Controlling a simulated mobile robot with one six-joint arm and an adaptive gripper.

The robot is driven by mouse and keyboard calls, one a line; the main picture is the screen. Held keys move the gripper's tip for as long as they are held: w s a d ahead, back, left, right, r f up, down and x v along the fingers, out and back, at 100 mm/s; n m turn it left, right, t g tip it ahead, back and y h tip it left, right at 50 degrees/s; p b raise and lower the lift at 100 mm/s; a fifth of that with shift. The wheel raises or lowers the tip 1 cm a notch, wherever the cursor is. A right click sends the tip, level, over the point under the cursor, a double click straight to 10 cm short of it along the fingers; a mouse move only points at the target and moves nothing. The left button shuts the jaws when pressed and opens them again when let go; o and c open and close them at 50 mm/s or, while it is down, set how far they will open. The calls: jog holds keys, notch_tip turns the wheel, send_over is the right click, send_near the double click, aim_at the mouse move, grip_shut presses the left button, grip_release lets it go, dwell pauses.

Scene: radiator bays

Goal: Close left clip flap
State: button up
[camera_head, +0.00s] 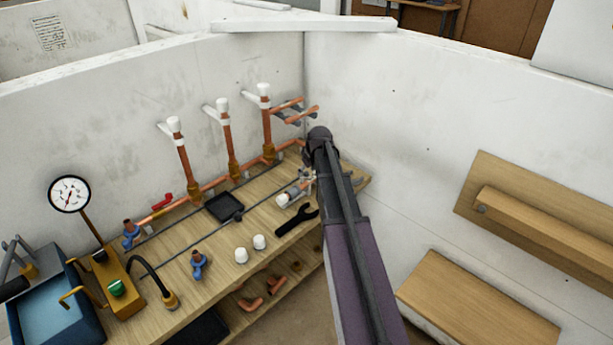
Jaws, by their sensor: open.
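The left clip (166,129) is a white piece on the back wall, beside the white-capped top of the left copper riser (182,155). Whether its flap is open or shut is too small to tell. Similar white clips stand at the middle riser (225,135) and right riser (266,115). My arm reaches up from the bottom of the view toward the corner. My gripper (303,186) seems to be the grey parts low beside the arm's far end, partly hidden and open. It is well to the right of the left clip, near a white-capped copper piece (286,198) on the bench.
The wooden bench (215,255) holds a pressure gauge (69,194), a black tray (224,206), a black wrench (297,219), white caps (250,249) and blue-handled valves (198,265). Two copper stubs (302,114) jut near the corner. A wooden shelf (540,225) is on the right wall.

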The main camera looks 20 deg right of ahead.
jog(key=shift+w+f, duration=0.15)
jog(key=shift+f, duration=0.2)
grip_shut()
